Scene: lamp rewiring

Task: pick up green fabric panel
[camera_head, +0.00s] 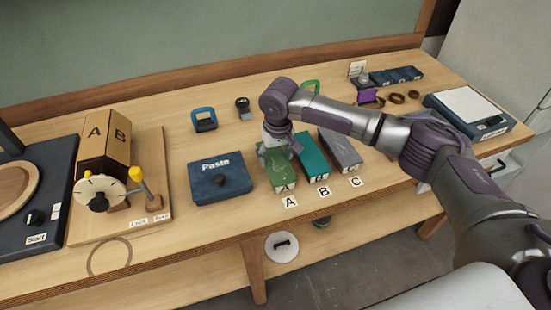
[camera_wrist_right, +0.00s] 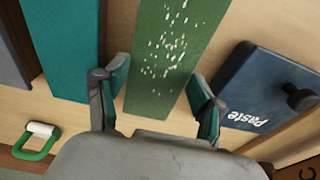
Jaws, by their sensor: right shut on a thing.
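The green fabric panel (camera_head: 277,178) is a long green block behind label A on the workbench. In the right wrist view the green panel (camera_wrist_right: 172,45) has pale flecks on top and lies between my fingers. Whether the panel is clear of the bench cannot be told. My left gripper is not in view.
A teal block (camera_head: 314,158) at B and a grey block (camera_head: 342,152) at C stand close on the right. The dark blue Paste box (camera_head: 220,176) stands to the left. A cardboard A/B box (camera_head: 104,140) is farther left.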

